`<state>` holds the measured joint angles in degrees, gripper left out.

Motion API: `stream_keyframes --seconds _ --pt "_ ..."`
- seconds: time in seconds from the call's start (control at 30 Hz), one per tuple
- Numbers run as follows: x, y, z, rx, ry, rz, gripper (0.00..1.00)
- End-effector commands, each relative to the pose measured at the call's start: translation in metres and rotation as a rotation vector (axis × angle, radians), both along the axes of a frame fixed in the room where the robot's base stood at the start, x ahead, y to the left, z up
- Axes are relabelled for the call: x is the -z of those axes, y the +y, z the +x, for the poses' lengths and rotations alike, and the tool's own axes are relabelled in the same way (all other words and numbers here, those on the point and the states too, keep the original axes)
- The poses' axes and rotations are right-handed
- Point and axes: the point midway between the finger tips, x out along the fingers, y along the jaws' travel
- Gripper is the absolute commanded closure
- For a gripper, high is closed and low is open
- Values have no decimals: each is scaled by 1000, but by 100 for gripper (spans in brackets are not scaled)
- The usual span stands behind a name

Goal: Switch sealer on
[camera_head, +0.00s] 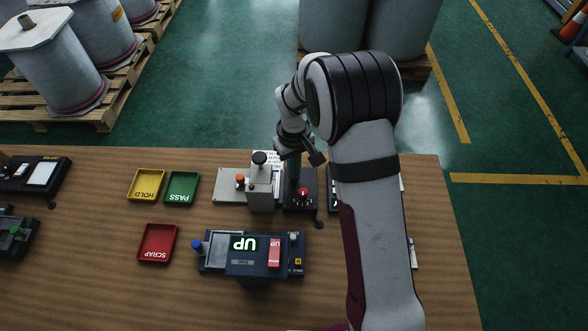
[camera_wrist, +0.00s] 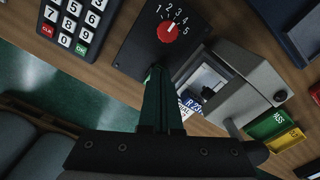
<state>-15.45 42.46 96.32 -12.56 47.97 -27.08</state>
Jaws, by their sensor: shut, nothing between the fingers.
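No label reading sealer is legible, so I cannot tell for sure which device it is. A black panel (camera_head: 299,207) carries a red dial (camera_head: 303,193); in the wrist view the dial (camera_wrist: 168,31) has a scale of 1 to 5 around it. Beside the panel stands a grey machine (camera_head: 261,195) with a black knob on top and an orange button (camera_head: 240,179) at its side; its grey housing (camera_wrist: 262,85) also shows in the wrist view. My gripper (camera_head: 293,178) is shut and empty, pointing down over the panel. In the wrist view its green fingers (camera_wrist: 157,72) are together, apart from the dial.
A dark device (camera_head: 220,259) with a lit UP display stands in front. Yellow (camera_head: 146,184), green (camera_head: 181,188) and red (camera_head: 157,243) trays lie to the left. A keypad (camera_wrist: 75,20) is beside the dial panel. The wooden tabletop (camera_head: 100,280) is clear at front left.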

Motion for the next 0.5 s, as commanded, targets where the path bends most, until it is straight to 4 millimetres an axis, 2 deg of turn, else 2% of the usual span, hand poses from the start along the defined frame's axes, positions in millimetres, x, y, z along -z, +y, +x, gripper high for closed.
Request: stream_keyframes --seconds 0.37,0.5 --pt "6 0 0 0 1 -1 100" --pt "-4 0 1 -1 -3 1 100"
